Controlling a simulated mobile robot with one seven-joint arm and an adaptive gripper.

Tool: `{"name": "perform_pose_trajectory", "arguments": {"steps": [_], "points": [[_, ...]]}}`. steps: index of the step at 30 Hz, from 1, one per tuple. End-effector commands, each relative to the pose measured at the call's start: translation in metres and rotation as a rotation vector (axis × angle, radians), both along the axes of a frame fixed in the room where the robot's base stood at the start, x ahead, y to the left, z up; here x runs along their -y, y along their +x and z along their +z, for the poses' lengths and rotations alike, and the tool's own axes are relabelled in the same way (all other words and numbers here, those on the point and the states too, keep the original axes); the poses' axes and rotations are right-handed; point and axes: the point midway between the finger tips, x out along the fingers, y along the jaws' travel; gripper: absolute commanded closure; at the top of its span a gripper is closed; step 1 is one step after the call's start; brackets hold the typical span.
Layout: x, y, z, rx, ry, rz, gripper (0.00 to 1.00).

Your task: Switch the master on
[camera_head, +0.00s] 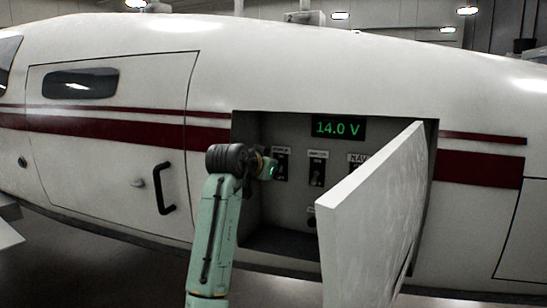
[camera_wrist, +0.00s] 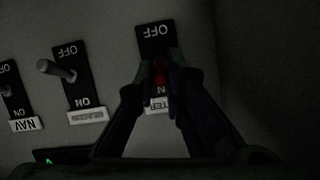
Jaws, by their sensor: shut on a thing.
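The master switch (camera_wrist: 155,36) is the rightmost switch in the wrist view, on a black plate marked OFF and ON. Its label is partly covered, with "TER" showing. A red lever shows between the fingertips of my gripper (camera_wrist: 161,80), which is shut on it. The fingers hide much of the plate, and I cannot tell the lever's exact position. In the head view, my gripper (camera_head: 268,170) is at the leftmost switch (camera_head: 282,163) of the recessed panel. The lit voltage display (camera_head: 338,127) reads 14.0 V in green.
A middle switch (camera_head: 317,170) and a NAV switch stand beside it; the middle one (camera_wrist: 70,75) also shows in the wrist view. The open white hatch door (camera_head: 372,215) juts out at the right and hides part of the panel. The recess edges surround my gripper.

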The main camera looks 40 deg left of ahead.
Motion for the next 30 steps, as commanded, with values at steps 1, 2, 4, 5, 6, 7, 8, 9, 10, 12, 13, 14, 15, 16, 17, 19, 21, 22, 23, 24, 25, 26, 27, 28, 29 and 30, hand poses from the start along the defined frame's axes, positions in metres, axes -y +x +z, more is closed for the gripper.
{"name": "perform_pose_trajectory", "arguments": {"steps": [1,2,4,5,6,7,8,9,10,12,13,14,15,16,17,19,21,22,23,24,25,26,27,28,29,30], "points": [[-0.0011,0.0004,0.0051,-0.024,-0.006,0.002,1.0],[-0.0009,0.0005,0.0053,-0.037,-0.01,0.002,1.0],[-0.0009,0.0011,0.0056,-0.063,-0.016,0.002,1.0],[-0.0011,0.0013,0.0056,-0.073,-0.02,0.001,1.0],[-0.0012,0.0014,0.0057,-0.084,-0.022,0.002,1.0],[-0.0013,0.0013,0.0056,-0.09,-0.024,0.002,1.0],[-0.0014,0.0013,0.0056,-0.097,-0.025,0.002,1.0],[-0.0016,0.0014,0.0057,-0.104,-0.026,0.002,1.0],[-0.0018,0.0015,0.0056,-0.108,-0.027,0.003,1.0],[-0.0019,0.0016,0.0053,-0.115,-0.028,0.004,1.0],[-0.0019,0.0017,0.0052,-0.117,-0.029,0.003,1.0],[-0.0019,0.0016,0.005,-0.119,-0.029,0.003,1.0],[-0.002,0.0016,0.0048,-0.12,-0.029,0.004,1.0],[-0.002,0.0016,0.0047,-0.121,-0.029,0.003,1.0],[-0.002,0.0016,0.0046,-0.121,-0.029,0.003,1.0],[-0.002,0.0016,0.0044,-0.121,-0.03,0.004,1.0],[-0.002,0.0016,0.0044,-0.121,-0.03,0.004,1.0],[-0.002,0.0016,0.0044,-0.121,-0.03,0.004,1.0],[-0.002,0.0016,0.0044,-0.121,-0.03,0.004,1.0],[-0.0021,0.0016,0.0043,-0.121,-0.03,0.004,1.0],[-0.0021,0.0016,0.0043,-0.121,-0.03,0.004,0.88],[-0.0021,0.0016,0.0043,-0.121,-0.03,0.004,0.86],[-0.002,0.0017,0.0044,-0.12,-0.029,0.004,0.83],[-0.002,0.0016,0.0045,-0.12,-0.029,0.004,0.81],[-0.0019,0.0017,0.0046,-0.12,-0.029,0.004,0.79],[-0.0017,0.0018,0.0047,-0.12,-0.029,0.002,0.76]]}}
